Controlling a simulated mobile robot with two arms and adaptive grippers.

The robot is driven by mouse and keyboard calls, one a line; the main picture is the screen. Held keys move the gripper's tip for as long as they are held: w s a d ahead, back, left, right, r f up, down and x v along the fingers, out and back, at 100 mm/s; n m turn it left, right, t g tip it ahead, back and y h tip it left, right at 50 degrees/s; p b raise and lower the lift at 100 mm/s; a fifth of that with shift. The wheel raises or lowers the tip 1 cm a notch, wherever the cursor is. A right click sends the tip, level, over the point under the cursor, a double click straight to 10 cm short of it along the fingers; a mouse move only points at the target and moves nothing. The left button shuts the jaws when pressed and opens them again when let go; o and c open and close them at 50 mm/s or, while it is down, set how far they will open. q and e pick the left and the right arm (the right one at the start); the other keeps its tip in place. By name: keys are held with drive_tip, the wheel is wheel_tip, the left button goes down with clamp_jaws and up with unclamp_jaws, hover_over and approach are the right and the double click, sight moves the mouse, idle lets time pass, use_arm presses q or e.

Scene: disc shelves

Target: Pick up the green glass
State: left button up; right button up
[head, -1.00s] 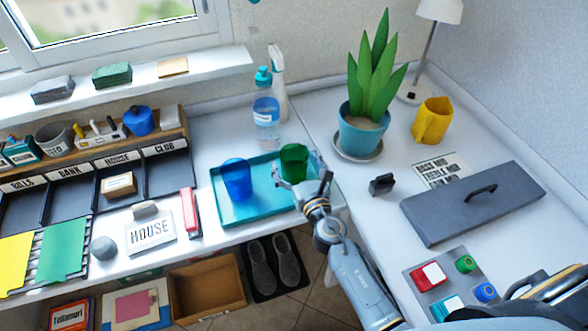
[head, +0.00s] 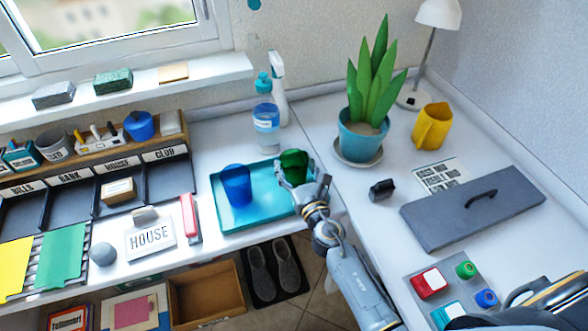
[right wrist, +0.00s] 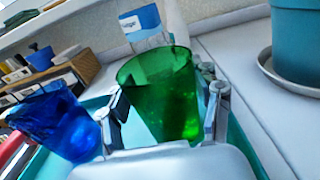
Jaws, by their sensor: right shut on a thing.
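The green glass (head: 293,161) stands at the right end of the teal tray (head: 224,221). My right gripper (head: 296,176) is shut on it, and its fingers hide the lower part of the glass in the head view. In the right wrist view the green glass (right wrist: 163,95) is upright between the two fingers (right wrist: 167,112), one on each side. I cannot tell whether the glass still touches the tray. My left gripper is not in view.
A blue glass (head: 236,185) stands on the tray, left of my right gripper; it also shows in the right wrist view (right wrist: 58,122). A water bottle (head: 266,112) and a spray bottle (head: 278,85) stand behind. A potted plant (head: 362,138) is at the right.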

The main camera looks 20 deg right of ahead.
drive_tip(key=shift+r, duration=0.2)
drive_tip(key=shift+r+p, duration=0.85)
drive_tip(key=shift+p, duration=0.05)
drive_tip(key=shift+r+p, duration=0.9)
drive_tip(key=s+a+r+p, duration=0.5)
drive_tip(key=s+r, duration=0.4)
drive_tip(key=s, duration=0.3)
drive_tip(key=shift+s+a, duration=0.2)
drive_tip(key=shift+a, duration=0.35)
drive_tip(key=shift+r, duration=0.1)
